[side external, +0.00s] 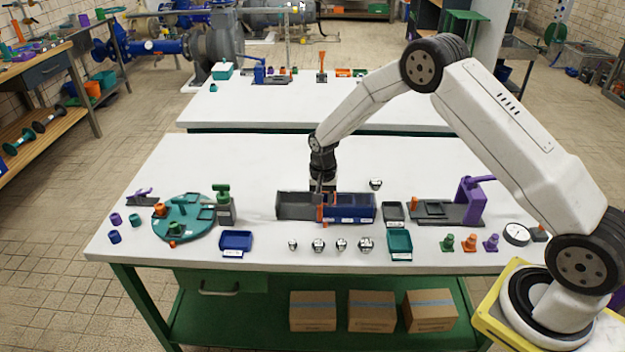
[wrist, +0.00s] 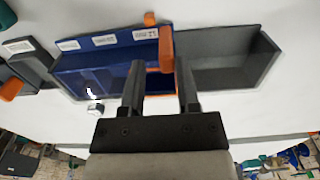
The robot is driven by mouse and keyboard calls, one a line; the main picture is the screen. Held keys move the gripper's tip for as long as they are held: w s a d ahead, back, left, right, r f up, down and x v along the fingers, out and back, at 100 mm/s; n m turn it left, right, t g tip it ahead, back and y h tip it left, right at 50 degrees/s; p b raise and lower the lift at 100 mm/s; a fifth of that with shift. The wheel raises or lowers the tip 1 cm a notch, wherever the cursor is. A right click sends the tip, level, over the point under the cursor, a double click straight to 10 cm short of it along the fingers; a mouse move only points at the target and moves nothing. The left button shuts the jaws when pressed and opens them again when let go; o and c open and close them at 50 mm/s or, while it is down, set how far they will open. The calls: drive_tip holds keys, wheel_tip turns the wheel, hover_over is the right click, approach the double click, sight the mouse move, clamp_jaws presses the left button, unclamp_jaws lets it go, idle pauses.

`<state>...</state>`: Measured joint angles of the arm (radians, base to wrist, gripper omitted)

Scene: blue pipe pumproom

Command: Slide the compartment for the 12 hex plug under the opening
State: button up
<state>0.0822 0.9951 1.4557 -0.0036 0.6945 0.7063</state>
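A long dark grey trough (side external: 294,208) stands mid-table. A blue divided insert (side external: 352,208) fills its right part in the side view; the left part is empty. The insert (wrist: 84,72) has several compartments and white labels (wrist: 145,33) on its front, too small to read surely. An upright orange tab (wrist: 167,50) stands at the insert's end beside the empty part. My gripper (side external: 319,198) points down at the tab; in the wrist view its two fingers (wrist: 160,75) are apart, with the tab between them and gaps visible. I cannot make out a separate opening.
Several metal plugs (side external: 318,245) stand in front of the trough, and another (side external: 376,184) behind it. A dark grey tray (side external: 393,213) and teal tray (side external: 400,243) are close on the right.

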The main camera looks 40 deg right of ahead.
drive_tip(key=shift+o, duration=0.7)
drive_tip(key=shift+w+a, duration=0.1)
drive_tip(key=shift+r, duration=3.85)
drive_tip(key=shift+r, duration=0.1)
drive_tip(key=s+a+r+n+t, duration=0.1)
drive_tip(key=s+a+r+n, duration=0.1)
drive_tip(key=s, duration=1)
drive_tip(key=s+a+r+n+t, duration=0.1)
drive_tip(key=s+r+n, duration=0.4)
drive_tip(key=s, duration=0.7)
drive_tip(key=shift+a+n+t, duration=0.3)
drive_tip(key=shift+a+n, duration=0.25)
drive_tip(key=shift+n, duration=0.45)
